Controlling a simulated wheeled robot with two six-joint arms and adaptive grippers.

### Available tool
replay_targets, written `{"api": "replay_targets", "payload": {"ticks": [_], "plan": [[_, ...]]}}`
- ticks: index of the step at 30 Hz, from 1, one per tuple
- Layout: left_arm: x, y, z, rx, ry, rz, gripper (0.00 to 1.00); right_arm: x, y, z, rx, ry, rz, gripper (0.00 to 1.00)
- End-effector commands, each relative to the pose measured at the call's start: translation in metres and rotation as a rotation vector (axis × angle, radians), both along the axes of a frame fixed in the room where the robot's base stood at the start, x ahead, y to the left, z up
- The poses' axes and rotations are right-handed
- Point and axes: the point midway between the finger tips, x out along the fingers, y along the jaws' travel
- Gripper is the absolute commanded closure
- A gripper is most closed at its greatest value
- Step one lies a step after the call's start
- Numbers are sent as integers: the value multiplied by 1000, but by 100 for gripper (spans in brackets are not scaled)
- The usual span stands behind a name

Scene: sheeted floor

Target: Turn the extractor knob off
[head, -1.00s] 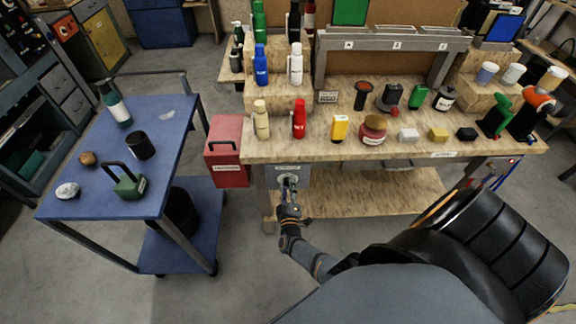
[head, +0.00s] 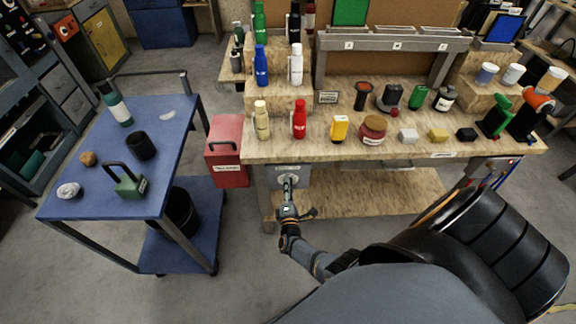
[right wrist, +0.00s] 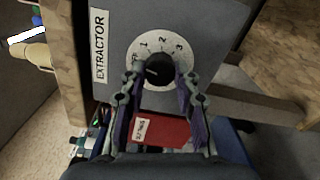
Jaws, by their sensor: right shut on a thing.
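The extractor knob (right wrist: 159,66) is black and sits on a round pale dial (right wrist: 165,45) marked 1, 2 and 3. The dial is on a grey box (right wrist: 212,30) labelled EXTRACTOR, below the bench top; the box's label plate also shows in the head view (head: 288,168). A pale mark on the knob points to the left side of the dial; the exact setting is hard to read. My right gripper (right wrist: 158,76) is shut on the knob, one finger on each side. It also shows in front of the dial in the head view (head: 289,188). My left gripper is out of view.
The wooden bench (head: 460,150) carries bottles, jars and small blocks above the box. A blue cart (head: 100,195) with several objects stands to the left. Bare floor lies between cart and arm.

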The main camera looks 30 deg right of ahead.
Motion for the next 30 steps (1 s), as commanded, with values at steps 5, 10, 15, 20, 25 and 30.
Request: {"api": "replay_targets", "payload": {"ticks": [5, 10, 15, 20, 25, 30], "plan": [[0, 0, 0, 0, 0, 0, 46, -1, 0, -2, -91, 60, 0, 100], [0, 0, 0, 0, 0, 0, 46, -1, 1, -2, -153, 97, 0, 100], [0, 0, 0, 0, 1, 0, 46, -1, 0, -2, -186, 119, 0, 100], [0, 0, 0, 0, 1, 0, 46, -1, 0, -2, -197, 126, 1, 100], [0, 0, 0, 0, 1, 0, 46, -1, 0, -2, -200, 128, 1, 100], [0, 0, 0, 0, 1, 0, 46, -1, 0, -2, -199, 127, 1, 100]]}}
